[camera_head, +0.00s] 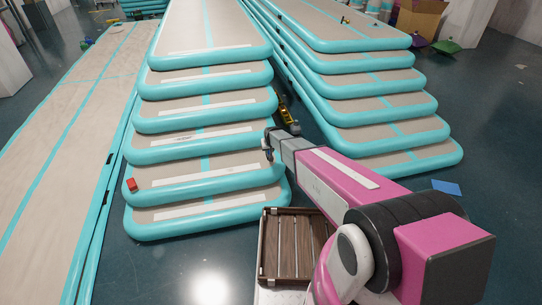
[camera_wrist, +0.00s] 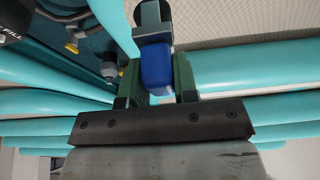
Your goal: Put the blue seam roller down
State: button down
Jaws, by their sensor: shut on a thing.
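The blue seam roller (camera_wrist: 156,66) is between the two green fingers of my gripper (camera_wrist: 158,78) in the wrist view, with a dark rounded end sticking out beyond them. My gripper is shut on its blue part. In the head view my gripper (camera_head: 268,146) is small and dark at the right side of the middle stack of inflatable tracks (camera_head: 205,185). I cannot make out the roller there. In the wrist view a beige track surface (camera_wrist: 230,25) and teal tube edges lie beyond the roller. I cannot tell whether the roller touches them.
Another track stack (camera_head: 375,105) stands at right, and a long track (camera_head: 60,130) at left. A red block (camera_head: 132,184) sits on a lower step of the middle stack. A yellow-and-black item (camera_head: 286,112) lies between stacks. A slatted wooden tray (camera_head: 264,250) is near me. A blue sheet (camera_head: 446,187) lies right.

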jog(key=shift+w+d+f, duration=0.4)
jog(key=shift+w+d, duration=0.05)
jog(key=shift+f, duration=2)
jog(key=shift+f, duration=0.15)
jog(key=c, duration=0.9)
grip_release()
jog(key=s+d+v, duration=0.1)
jog(key=v, duration=1.2)
jog(key=s+d+r+m+g, duration=0.1)
jog(key=s+d+r, duration=0.5)
jog(key=s, duration=0.3)
jog(key=s+d+r+m+g, duration=0.1)
jog(key=s+d+r, duration=0.5)
jog(key=s+d, duration=0.2)
jog(key=s+d+r+m+g+h, duration=0.1)
jog(key=s+d+r+g, duration=0.1)
jog(key=s+d+r, duration=0.4)
jog(key=shift+s+d, duration=0.2)
jog(key=shift+s, duration=0.65)
jog(key=shift+s+d, duration=0.2)
jog(key=shift+s, duration=0.7)
jog(key=shift+s+d, duration=0.2)
jog(key=shift+s, duration=0.65)
